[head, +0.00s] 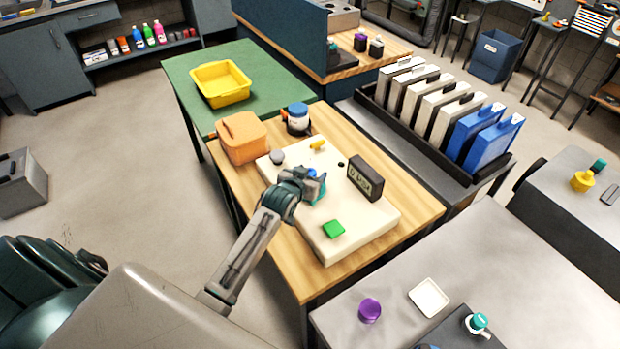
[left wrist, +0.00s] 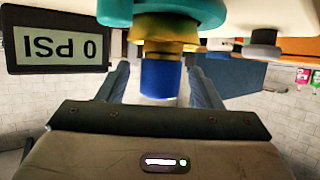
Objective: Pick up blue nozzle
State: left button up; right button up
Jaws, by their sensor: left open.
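The blue nozzle (left wrist: 160,80) shows in the left wrist view, joined to a yellow collar (left wrist: 166,32) and a teal part (left wrist: 160,10). In the head view it is mostly hidden by my left gripper (head: 313,185) over the white panel. In the left wrist view the fingers of my left gripper (left wrist: 159,70) stand apart, one on each side of the blue nozzle. A gap shows between the nozzle and each finger, so it is not gripped. My right gripper is not in view.
The white panel (head: 365,222) lies on a wooden table and carries a black pressure display (head: 365,178), a green block (head: 334,229), a yellow part (head: 317,145) and a grey knob (head: 277,156).

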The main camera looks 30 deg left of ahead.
pick_arm(q)
jog(key=c, duration=1.1)
jog(key=shift+r, duration=0.1)
